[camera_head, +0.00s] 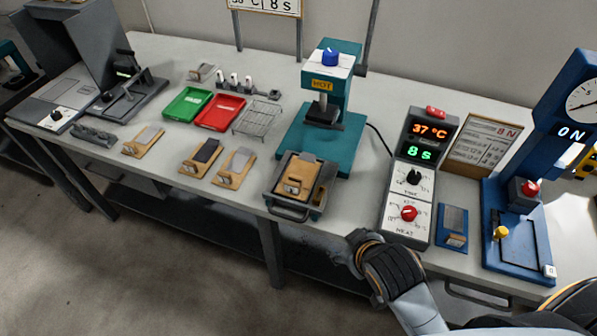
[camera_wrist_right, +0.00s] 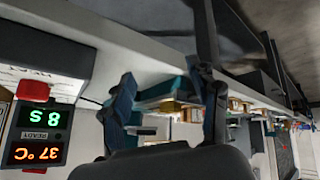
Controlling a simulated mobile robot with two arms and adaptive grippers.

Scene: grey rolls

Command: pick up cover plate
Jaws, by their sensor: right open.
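Several flat grey plates on tan blocks lie along the bench's front: a left one (camera_head: 147,138), a dark-topped one (camera_head: 206,151) and a light-topped one (camera_head: 238,163). Another tan block (camera_head: 298,176) lies in a dark tray (camera_head: 285,199) before the teal press. A grey plate in a blue holder (camera_head: 453,229) lies right of the control box. I cannot tell which is the cover plate. My right gripper (camera_head: 353,242) is at the bench's front edge, right of the tray. Its fingers stand apart and empty in the wrist view (camera_wrist_right: 165,105). My left gripper is out of view.
The teal press (camera_head: 320,140) and control box (camera_head: 409,185) showing 37 °C and 8 s stand behind. A blue gauge press (camera_head: 520,235) is at right. Green (camera_head: 187,103) and red (camera_head: 220,112) trays and a wire rack (camera_head: 258,118) sit at the back left.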

